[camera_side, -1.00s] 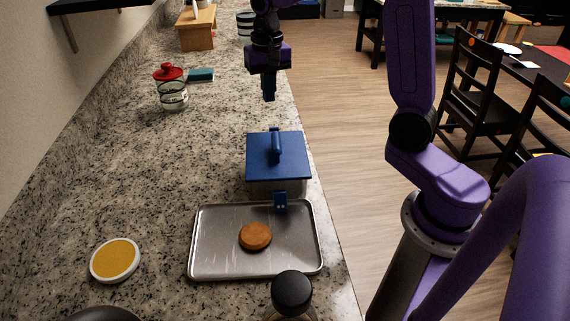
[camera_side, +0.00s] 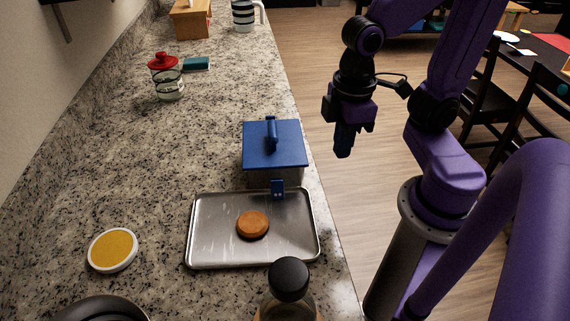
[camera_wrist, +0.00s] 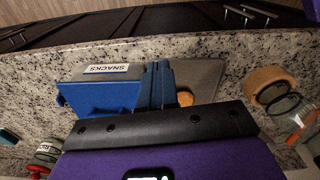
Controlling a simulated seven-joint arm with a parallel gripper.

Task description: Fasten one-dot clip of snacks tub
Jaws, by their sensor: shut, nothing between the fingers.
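The snacks tub (camera_side: 287,179) stands on the counter with its blue lid (camera_side: 262,151) and raised handle on top. In the wrist view, its white SNACKS label (camera_wrist: 107,68) shows. A blue clip (camera_side: 277,189) on the tub's near side seems to bear two pale dots. Another blue clip (camera_wrist: 61,99) sticks out at the tub's left end in the wrist view; its dots cannot be read, and it is hidden in the side view. My gripper (camera_side: 343,152) is shut and empty, right of the tub and apart from it, beyond the counter edge. Its fingers also show in the wrist view (camera_wrist: 157,88).
A metal tray (camera_side: 205,245) with an orange-brown disc (camera_side: 252,224) lies just in front of the tub. A black-capped bottle (camera_side: 289,280) stands nearer. A yellow-topped round dish (camera_side: 113,250) lies at left. A red-lidded jar (camera_side: 168,88) and sponge (camera_side: 197,64) are farther back.

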